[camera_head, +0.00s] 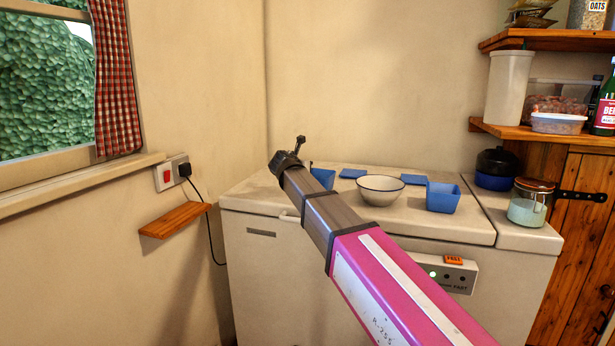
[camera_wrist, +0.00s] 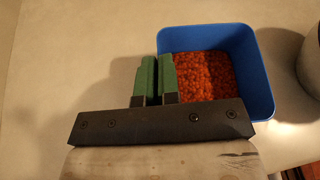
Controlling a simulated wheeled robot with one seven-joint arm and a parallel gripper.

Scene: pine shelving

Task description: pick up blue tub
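A blue tub (camera_wrist: 262,72) holding orange-red grains fills the upper right of the wrist view. In the head view it (camera_head: 323,177) stands at the left of the white chest's top, partly hidden by my arm. My gripper (camera_wrist: 157,62) has its green fingers close together at the tub's left wall. The wall runs into the narrow gap between them, so the gripper looks shut on it. In the head view my gripper (camera_head: 299,143) is small and its fingers are hard to make out. Another blue tub (camera_head: 442,198) stands to the right.
A white bowl (camera_head: 380,191) stands close to the right of the gripped tub. Blue flat lids (camera_head: 352,173) and (camera_head: 415,179) lie behind. A glass jar (camera_head: 529,204) and a dark pot (camera_head: 496,169) stand at the right. A wall and a small wooden shelf (camera_head: 174,220) are at the left.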

